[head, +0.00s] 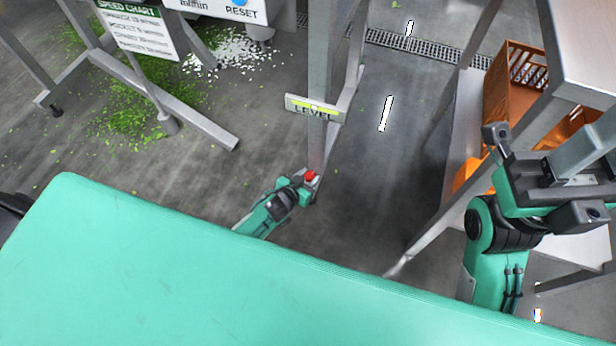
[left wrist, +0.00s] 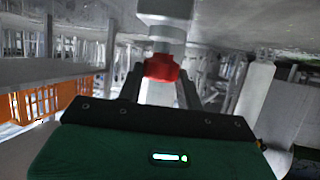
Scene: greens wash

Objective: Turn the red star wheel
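The red star wheel (head: 311,176) is small and sits low by a grey post, below the "LEVEL" plate (head: 314,108). In the left wrist view the red star wheel (left wrist: 161,68) is in the middle, in front of a pale grey shaft. My left gripper (head: 307,182) reaches it from the lower left. Its two dark fingers (left wrist: 161,78) stand on both sides of the wheel, their tips against its edges. My right arm (head: 490,240) is folded at the right, away from the wheel; its fingers cannot be made out.
A grey metal frame leg (head: 319,60) rises beside the wheel. Orange crates (head: 515,85) stand on a steel rack at the right. A speed chart sign (head: 138,30) and green scraps (head: 130,112) on the floor lie at the left. Open floor (head: 385,180) lies right of the post.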

